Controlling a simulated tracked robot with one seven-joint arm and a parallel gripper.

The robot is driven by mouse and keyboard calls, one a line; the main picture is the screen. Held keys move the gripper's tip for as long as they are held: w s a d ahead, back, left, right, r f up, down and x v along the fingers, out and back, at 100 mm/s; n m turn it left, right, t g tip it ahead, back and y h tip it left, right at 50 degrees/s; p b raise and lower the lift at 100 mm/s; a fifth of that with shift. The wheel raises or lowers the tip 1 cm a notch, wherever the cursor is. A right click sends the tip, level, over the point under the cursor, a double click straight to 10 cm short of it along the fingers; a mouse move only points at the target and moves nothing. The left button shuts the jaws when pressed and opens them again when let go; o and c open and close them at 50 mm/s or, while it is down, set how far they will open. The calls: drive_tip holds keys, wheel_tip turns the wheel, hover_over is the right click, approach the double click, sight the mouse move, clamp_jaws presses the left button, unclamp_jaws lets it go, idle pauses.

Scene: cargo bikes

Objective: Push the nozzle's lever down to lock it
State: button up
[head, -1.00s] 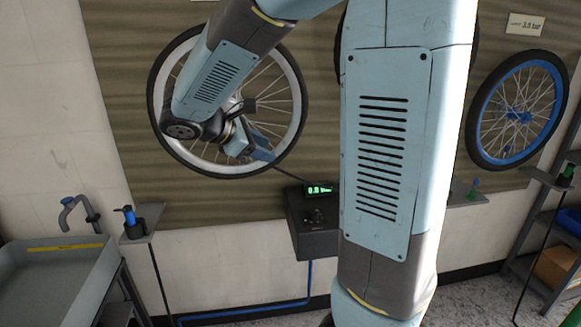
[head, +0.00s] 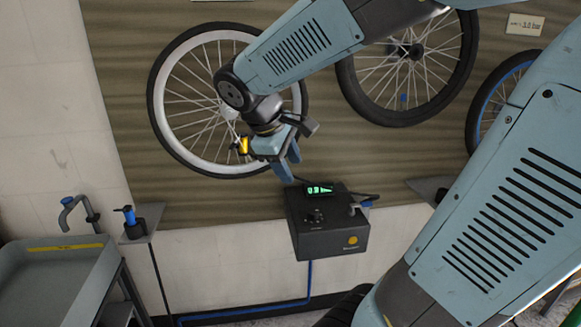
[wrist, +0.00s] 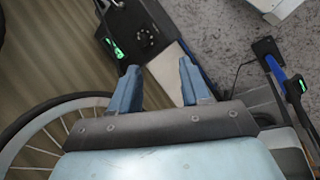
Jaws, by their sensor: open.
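My gripper (head: 289,172) is open and empty, in front of the lower right of the white-rimmed wheel (head: 163,125). Its two blue fingers point down toward the dark inflator box (head: 318,240), and also show apart in the wrist view (wrist: 158,85). The box has a lit green display and a round knob; it shows at the top of the wrist view (wrist: 148,32). A small grey piece with a blue part (head: 361,205) sits at the box's right top edge. I cannot tell if it is the nozzle. No lever shows clearly; my gripper and wrist hide part of the wheel.
A dark hose (head: 368,195) runs by the box top. A black-tired wheel (head: 438,92) hangs to the right. A small shelf with a blue-topped bottle (head: 130,216) and a grey basin (head: 60,285) stand at left. My arm covers much of the right side.

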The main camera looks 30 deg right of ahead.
drive_tip(key=shift+s+a+r+m+t+y, duration=0.1)
drive_tip(key=shift+s+a+m+t+y, duration=0.05)
drive_tip(key=shift+s+m+y, duration=0.3)
drive_tip(key=shift+s+a+r+m+t+y, duration=0.15)
drive_tip(key=shift+s+m+y, duration=0.1)
drive_tip(key=shift+s+m, duration=0.3)
drive_tip(key=shift+s+f, duration=0.1)
drive_tip(key=s+a+r+m+t+y, duration=0.2)
drive_tip(key=s+a+m+t+y, duration=0.1)
drive_tip(key=s+m, duration=0.2)
drive_tip(key=shift+s+m+y, duration=0.3)
drive_tip(key=shift+m+y, duration=0.1)
